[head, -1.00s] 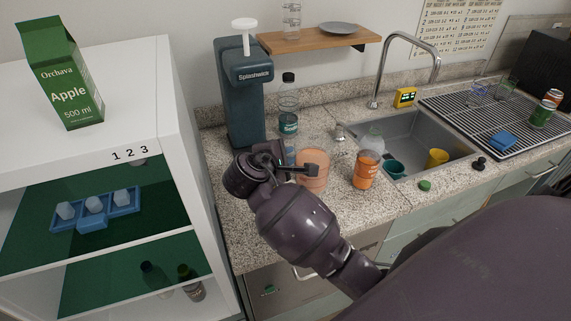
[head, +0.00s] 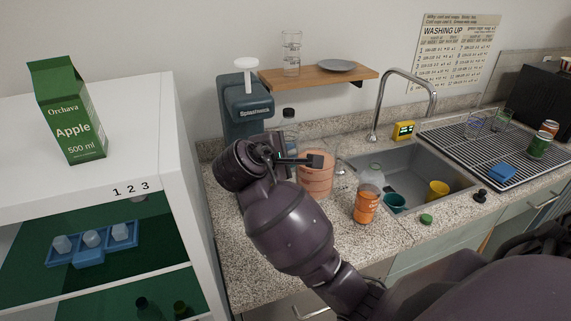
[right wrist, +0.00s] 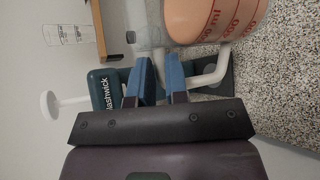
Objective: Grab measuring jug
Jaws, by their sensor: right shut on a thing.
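The measuring jug (head: 316,178) is a pinkish-orange vessel with red markings, upright and held a little above the granite counter. In the right wrist view the jug (right wrist: 212,20) shows its red "ml" marks and a pale handle (right wrist: 215,68). My right gripper (head: 282,150) is at the jug's left side. Its blue fingers (right wrist: 160,72) are shut on the handle, part of which they hide. My wrist covers the jug's lower left in the head view. My left gripper is not in view.
Behind are a Splashwick dispenser (head: 246,112), a dark-capped bottle (head: 288,114) and a wooden shelf (head: 330,76). The sink (head: 410,172) lies right; a white shelf unit (head: 150,120) stands left.

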